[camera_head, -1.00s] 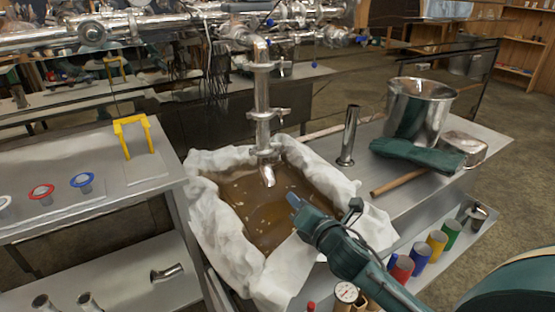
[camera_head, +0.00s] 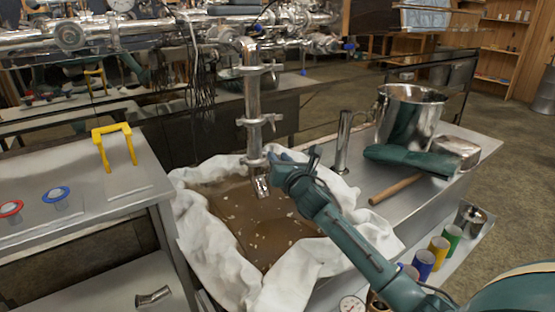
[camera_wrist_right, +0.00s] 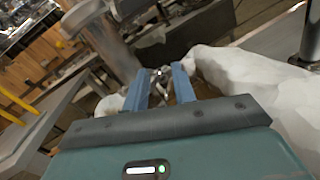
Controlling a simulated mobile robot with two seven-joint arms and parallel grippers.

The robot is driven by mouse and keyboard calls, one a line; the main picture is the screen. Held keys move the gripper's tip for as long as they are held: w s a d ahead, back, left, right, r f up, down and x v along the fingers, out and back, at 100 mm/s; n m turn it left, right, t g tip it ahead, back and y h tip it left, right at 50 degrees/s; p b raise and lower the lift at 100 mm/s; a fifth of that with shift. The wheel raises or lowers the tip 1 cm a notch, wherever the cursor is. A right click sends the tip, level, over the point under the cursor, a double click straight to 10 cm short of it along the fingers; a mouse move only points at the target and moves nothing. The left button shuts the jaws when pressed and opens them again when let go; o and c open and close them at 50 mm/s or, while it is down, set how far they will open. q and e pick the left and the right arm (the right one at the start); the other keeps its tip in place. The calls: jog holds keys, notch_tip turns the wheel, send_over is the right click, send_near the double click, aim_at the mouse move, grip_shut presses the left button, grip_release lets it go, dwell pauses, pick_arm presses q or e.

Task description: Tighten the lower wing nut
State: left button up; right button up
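The vertical steel pipe (camera_head: 252,95) carries several clamps, with its spout over a cloth-lined tub of brown liquid. The lowest clamp (camera_head: 252,162) sits just above the spout; its wing nut is hidden behind my right gripper in the head view. My right gripper (camera_head: 274,160) is right beside this clamp. In the right wrist view my two blue fingers (camera_wrist_right: 162,78) stand apart, with a small shiny metal part, which looks like the wing nut (camera_wrist_right: 160,76), between them. Gaps seem to show beside it; contact is unclear. My left gripper is out of view.
The white cloth (camera_head: 205,250) lines the tub (camera_head: 260,235) below my right arm. On the bench to the right are an upright metal cylinder (camera_head: 342,145), a steel pot (camera_head: 405,115), green gloves (camera_head: 415,160) and a wooden handle (camera_head: 396,188). A yellow handle (camera_head: 116,148) stands on the left table.

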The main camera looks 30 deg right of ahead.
jog(key=shift+w, duration=0.85)
grip_shut()
